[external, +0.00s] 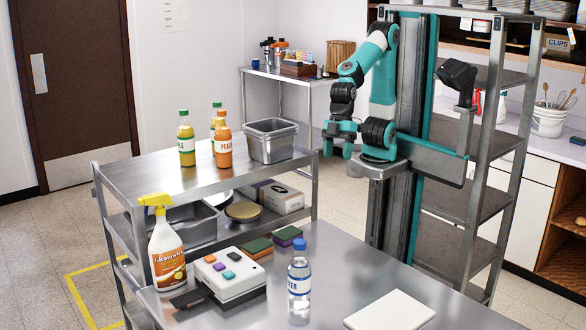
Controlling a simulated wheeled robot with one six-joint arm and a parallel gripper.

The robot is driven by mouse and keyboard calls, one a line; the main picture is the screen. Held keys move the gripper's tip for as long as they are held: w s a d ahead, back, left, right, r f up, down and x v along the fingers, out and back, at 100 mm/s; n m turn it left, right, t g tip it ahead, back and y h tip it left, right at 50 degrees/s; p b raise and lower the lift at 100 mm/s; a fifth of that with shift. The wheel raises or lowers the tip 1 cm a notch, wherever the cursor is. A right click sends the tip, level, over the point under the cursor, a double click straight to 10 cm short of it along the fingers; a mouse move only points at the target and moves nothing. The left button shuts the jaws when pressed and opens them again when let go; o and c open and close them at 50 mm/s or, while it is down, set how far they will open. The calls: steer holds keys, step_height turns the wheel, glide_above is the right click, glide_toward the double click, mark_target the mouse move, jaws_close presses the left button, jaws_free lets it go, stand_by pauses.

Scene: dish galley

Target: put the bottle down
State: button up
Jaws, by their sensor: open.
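My gripper (338,149) is open and empty, with its fingers pointing down, raised above floor level to the right of the cart. No bottle is between its fingers. A clear water bottle (299,283) with a blue cap stands upright on the front steel table (335,265). An orange bottle (223,146) labelled peach and two yellow-green bottles (186,145) stand upright on the cart top (165,178), left of a steel pan. A white spray bottle (166,250) with a yellow trigger head stands upright at the front left. Which bottle the task means cannot be told.
A steel pan (270,141) sits on the cart's right end. The front table bears a white button box (230,275), sponges (256,248) and a white board (390,311). Grey shelving (500,145) stands right of my arm. A side table (285,75) holds dark bottles at the back.

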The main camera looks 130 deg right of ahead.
steer(key=s+a+n+g+y, duration=0.1)
steer(key=s+a+n, duration=0.1)
steer(key=s, duration=0.5)
steer(key=s+a+n+g, duration=0.2)
steer(key=s, duration=0.5)
steer(key=shift+a+f+n+y, duration=0.4)
